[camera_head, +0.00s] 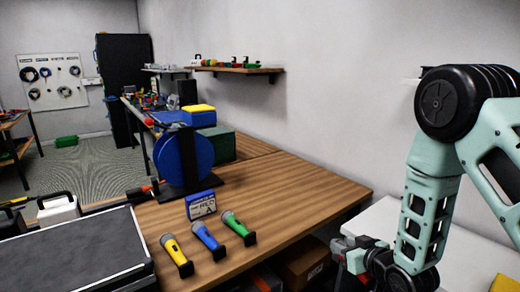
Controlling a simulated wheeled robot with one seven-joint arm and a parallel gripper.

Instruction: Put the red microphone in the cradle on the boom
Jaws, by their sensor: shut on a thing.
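My gripper (356,254) is at the lower right, past the right edge of the wooden table. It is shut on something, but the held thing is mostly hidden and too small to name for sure. I cannot clearly make out a red microphone. A yellow microphone (176,254), a blue microphone (208,241) and a green microphone (238,228) lie in a row near the table's front edge. I cannot pick out the boom or its cradle for sure.
The wooden table (310,193) is bare right of the microphones. A dark flat-topped case (75,258) fills the lower left. A white surface (468,250) and cardboard box (303,262) are at the right.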

